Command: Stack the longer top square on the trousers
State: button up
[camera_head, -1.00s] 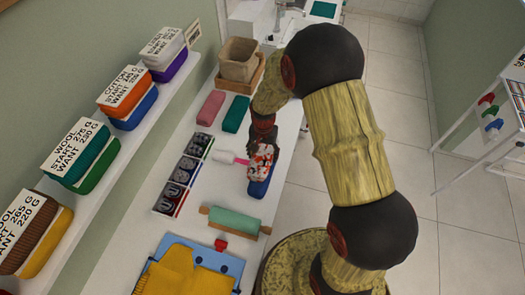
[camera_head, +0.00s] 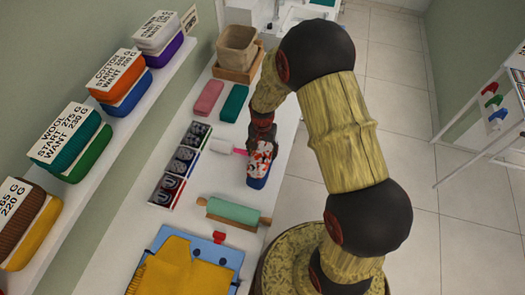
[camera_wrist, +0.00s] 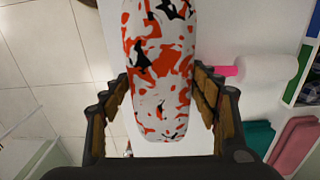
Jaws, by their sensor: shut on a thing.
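A folded garment with a white, red and black pattern (camera_head: 262,160) is between the fingers of my gripper (camera_head: 262,140), which is shut on it. In the wrist view the patterned garment (camera_wrist: 160,70) is long and rounded, with a finger of my gripper (camera_wrist: 160,105) on each side. A blue folded garment (camera_head: 256,183) shows below its near end in the head view, mostly covered. I cannot tell whether the two touch. The blue one is not seen in the wrist view.
A pink-handled white roller (camera_head: 221,146) lies left of the garment. A pink (camera_head: 208,98) and a teal folded garment (camera_head: 235,103) lie further back. A rolling pin (camera_head: 233,214) lies nearer. Dark compartments (camera_head: 180,165) stand left; a shelf with labelled stacks (camera_head: 115,80) runs along the wall.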

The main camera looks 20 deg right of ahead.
jog(key=shift+f, duration=0.35)
jog(key=o, duration=0.9)
jog(key=shift+r, duration=0.1)
jog(key=shift+c, duration=0.3)
dwell(0.4)
jog(key=shift+r+p, duration=2.65)
jog(key=shift+r, duration=1.8)
